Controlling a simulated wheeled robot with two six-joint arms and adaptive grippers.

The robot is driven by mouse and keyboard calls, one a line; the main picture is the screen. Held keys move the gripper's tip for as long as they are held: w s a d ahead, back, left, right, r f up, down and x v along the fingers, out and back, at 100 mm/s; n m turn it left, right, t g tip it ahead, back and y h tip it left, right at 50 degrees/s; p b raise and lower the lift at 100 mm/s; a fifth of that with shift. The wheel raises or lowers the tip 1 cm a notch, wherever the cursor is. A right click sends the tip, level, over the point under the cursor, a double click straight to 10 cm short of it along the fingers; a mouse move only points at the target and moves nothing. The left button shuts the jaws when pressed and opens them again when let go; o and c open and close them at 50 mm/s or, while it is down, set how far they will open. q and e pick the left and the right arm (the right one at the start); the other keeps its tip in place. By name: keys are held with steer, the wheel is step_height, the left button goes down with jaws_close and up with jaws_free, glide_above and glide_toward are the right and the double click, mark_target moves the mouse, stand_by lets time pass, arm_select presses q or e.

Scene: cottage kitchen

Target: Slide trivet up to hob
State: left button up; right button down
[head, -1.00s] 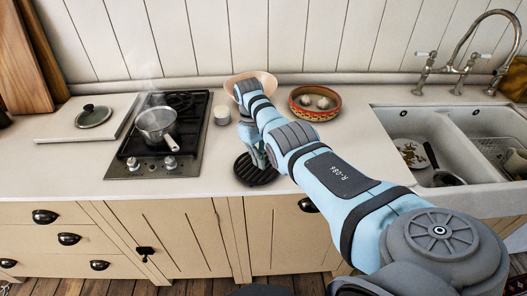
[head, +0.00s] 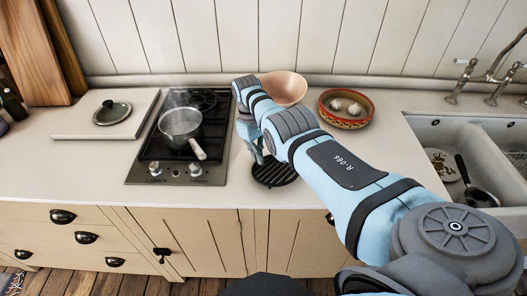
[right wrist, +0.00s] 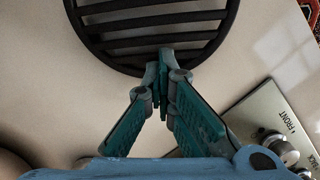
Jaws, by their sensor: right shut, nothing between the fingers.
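The trivet (head: 275,178) is a round black slatted disc lying flat on the counter near its front edge, just right of the hob (head: 176,181), with a narrow strip of bare counter between them. My right gripper (head: 259,160) points down at the trivet's back left side. In the right wrist view its closed fingertips (right wrist: 163,62) are at the rim of the trivet (right wrist: 150,42), with nothing held; whether they touch it I cannot tell. The hob corner (right wrist: 262,115) shows at lower right there. My left gripper is out of view.
A steaming pan (head: 181,124) stands on the hob, its handle toward the front right. A pink bowl (head: 285,88) and a patterned bowl (head: 346,107) stand behind my right arm. A lid (head: 112,112) lies on a white board at left. The sink (head: 432,122) is at right.

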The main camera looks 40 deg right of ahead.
steer(key=shift+s+d+r, duration=0.1)
steer(key=shift+s+d, duration=0.65)
steer(key=shift+s, duration=0.1)
steer(key=shift+s+d, duration=0.1)
steer(key=shift+d, duration=0.05)
steer(key=shift+w, duration=0.4)
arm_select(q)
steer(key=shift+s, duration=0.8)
arm_select(e)
steer(key=shift+s, duration=0.1)
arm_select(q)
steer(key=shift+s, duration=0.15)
